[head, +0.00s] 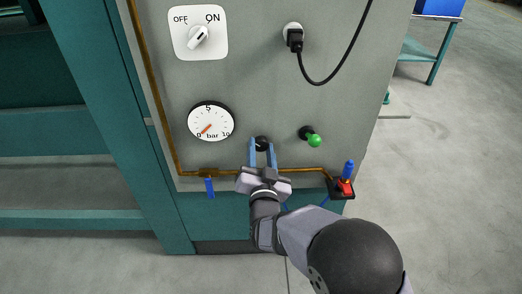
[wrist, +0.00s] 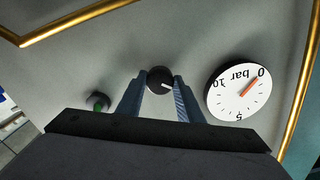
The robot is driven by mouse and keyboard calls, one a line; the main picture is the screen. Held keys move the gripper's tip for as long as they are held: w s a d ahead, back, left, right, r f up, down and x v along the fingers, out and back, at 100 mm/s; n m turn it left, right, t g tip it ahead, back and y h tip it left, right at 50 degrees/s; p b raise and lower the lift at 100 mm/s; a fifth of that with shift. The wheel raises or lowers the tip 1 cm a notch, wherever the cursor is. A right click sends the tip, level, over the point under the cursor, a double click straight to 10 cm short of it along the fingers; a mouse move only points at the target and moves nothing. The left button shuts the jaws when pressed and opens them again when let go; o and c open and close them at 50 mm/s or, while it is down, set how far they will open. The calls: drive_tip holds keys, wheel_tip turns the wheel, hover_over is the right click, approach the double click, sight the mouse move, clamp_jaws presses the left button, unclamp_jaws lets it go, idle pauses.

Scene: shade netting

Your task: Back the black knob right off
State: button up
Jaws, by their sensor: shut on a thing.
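The black knob (head: 262,142) sits on the grey panel, right of the pressure gauge and left of the green-tipped lever. My gripper (head: 263,150) reaches up to it from below, with one blue finger on each side. In the wrist view, the black knob (wrist: 160,79) shows a white pointer mark directed to the lower right. There my gripper (wrist: 160,86) is shut on the knob, its fingertips against the knob's sides. The gauge (head: 211,121) has its red needle near 0 bar; it also shows upside down in the wrist view (wrist: 238,90).
A white OFF/ON switch (head: 199,36) and a black plug (head: 294,40) with its cable are higher on the panel. A green lever (head: 314,140) is close on the right. A copper pipe (head: 228,172) with blue-handled valves runs below.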

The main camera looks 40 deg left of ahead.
drive_tip(key=n, duration=0.8)
drive_tip(key=n+p, duration=0.1)
drive_tip(key=n, duration=0.3)
drive_tip(key=shift+n, duration=0.3)
drive_tip(key=shift+n+p, duration=0.65)
drive_tip(key=shift+n, duration=1.35)
drive_tip(key=o, duration=1.1)
drive_tip(key=shift+c, duration=0.2)
drive_tip(key=shift+d, duration=0.1)
drive_tip(key=v, duration=0.7)
drive_tip(key=shift+b, duration=0.35)
